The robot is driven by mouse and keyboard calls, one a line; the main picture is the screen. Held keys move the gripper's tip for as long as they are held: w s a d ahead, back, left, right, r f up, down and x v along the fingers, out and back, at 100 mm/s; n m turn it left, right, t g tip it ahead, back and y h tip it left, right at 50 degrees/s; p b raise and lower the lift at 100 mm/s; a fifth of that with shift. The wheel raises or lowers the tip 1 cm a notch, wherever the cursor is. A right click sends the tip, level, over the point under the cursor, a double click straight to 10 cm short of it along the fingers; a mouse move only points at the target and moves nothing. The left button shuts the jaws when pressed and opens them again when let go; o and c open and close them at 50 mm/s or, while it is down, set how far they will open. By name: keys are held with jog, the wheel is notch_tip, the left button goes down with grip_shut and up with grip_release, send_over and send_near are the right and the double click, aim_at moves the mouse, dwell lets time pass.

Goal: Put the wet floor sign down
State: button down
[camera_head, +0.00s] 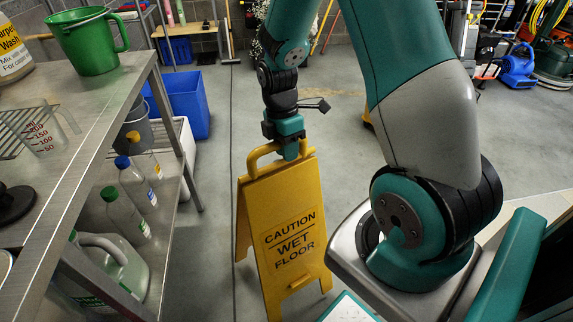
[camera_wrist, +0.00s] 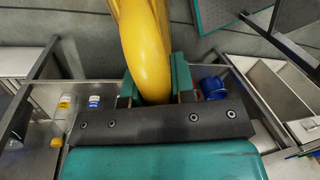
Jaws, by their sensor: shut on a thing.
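The yellow wet floor sign (camera_head: 283,235) stands upright in the head view, to the right of the metal shelf unit. It reads "CAUTION WET FLOOR". My gripper (camera_head: 291,150) is at its top and shut on the sign's yellow handle. In the wrist view the yellow handle (camera_wrist: 145,50) passes between the two teal fingers of my gripper (camera_wrist: 155,85). The sign's feet are near the floor, but I cannot tell whether they touch it.
A metal shelf unit (camera_head: 120,110) with a green bucket (camera_head: 88,42) and several bottles stands at the left. Blue bins (camera_head: 188,100) stand behind it. Grey floor (camera_head: 225,175) is open around and behind the sign. Blue equipment (camera_head: 518,66) stands at the far right.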

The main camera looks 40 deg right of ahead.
aim_at(287, 167)
notch_tip(287, 167, down, 4)
jog(key=shift+f+b, duration=0.2)
jog(key=shift+b, duration=0.15)
jog(key=shift+f, duration=0.3)
jog(key=shift+s+a+f+b, duration=0.1)
jog(key=shift+s+f+b, duration=0.1)
jog(key=shift+f+b, duration=0.15)
jog(key=c, duration=1)
grip_release()
jog(key=shift+f, duration=0.15)
jog(key=shift+o, duration=0.2)
